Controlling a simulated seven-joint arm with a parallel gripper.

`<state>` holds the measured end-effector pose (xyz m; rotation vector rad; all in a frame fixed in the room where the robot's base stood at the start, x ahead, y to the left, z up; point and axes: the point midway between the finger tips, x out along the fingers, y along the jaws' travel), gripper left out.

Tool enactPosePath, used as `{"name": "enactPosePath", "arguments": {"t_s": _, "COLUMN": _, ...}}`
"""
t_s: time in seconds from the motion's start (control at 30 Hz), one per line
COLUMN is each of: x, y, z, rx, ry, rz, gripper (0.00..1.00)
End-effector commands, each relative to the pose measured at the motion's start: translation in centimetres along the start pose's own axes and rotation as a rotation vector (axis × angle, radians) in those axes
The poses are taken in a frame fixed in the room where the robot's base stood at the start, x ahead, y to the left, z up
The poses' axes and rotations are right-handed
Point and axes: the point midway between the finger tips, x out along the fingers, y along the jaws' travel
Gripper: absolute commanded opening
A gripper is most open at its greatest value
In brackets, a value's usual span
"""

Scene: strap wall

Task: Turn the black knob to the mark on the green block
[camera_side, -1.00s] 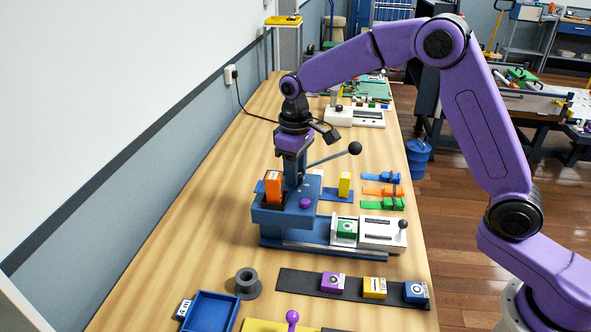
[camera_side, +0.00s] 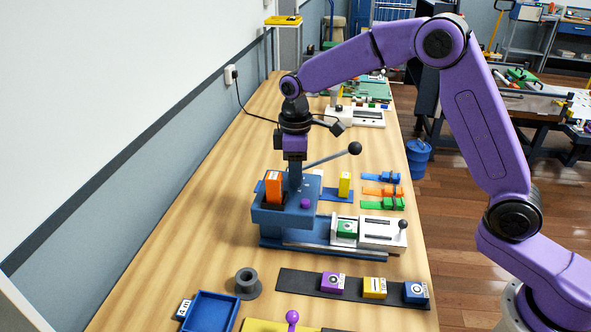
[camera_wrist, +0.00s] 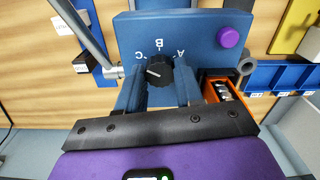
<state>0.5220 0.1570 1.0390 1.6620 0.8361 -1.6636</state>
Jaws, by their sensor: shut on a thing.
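The black knob (camera_wrist: 160,71) is on the blue box's face in the wrist view, with letters C, B and A around it. Its white pointer line lies to the left, on the C side. My gripper (camera_wrist: 159,82) is shut on the knob, one finger on each side. In the side view my gripper (camera_side: 295,178) reaches down to the blue box (camera_side: 284,212), and the knob is hidden there. The green block (camera_side: 347,229) sits in the white slide at the box's right; its mark is too small to read.
A lever with a black ball (camera_side: 355,148) rises beside my gripper. A yellow block (camera_side: 345,184) stands behind. Bare table lies to the left.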

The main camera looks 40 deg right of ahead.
Motion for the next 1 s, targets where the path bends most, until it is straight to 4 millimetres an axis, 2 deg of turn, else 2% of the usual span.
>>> {"name": "enactPosePath", "arguments": {"t_s": 0.2, "x": -0.1, "y": 0.0, "z": -0.1, "rx": -0.003, "ry": 0.003, "rz": 0.003, "gripper": 0.05}}
{"name": "enactPosePath", "arguments": {"t_s": 0.23, "x": -0.1, "y": 0.0, "z": -0.1, "rx": -0.003, "ry": 0.003, "rz": 0.003, "gripper": 0.39}}
{"name": "enactPosePath", "arguments": {"t_s": 0.3, "x": -0.1, "y": 0.0, "z": -0.1, "rx": -0.002, "ry": 0.003, "rz": 0.003, "gripper": 0.61}}
{"name": "enactPosePath", "arguments": {"t_s": 0.67, "x": -0.3, "y": 0.0, "z": -0.1, "rx": 0.0, "ry": 0.002, "rz": 0.002, "gripper": 0.61}}
{"name": "enactPosePath", "arguments": {"t_s": 0.83, "x": -2.2, "y": 0.0, "z": -0.1, "rx": 0.0, "ry": 0.004, "rz": 0.003, "gripper": 0.61}}
{"name": "enactPosePath", "arguments": {"t_s": 1.0, "x": -5.7, "y": 0.1, "z": -0.1, "rx": 0.0, "ry": 0.007, "rz": 0.005, "gripper": 0.61}}
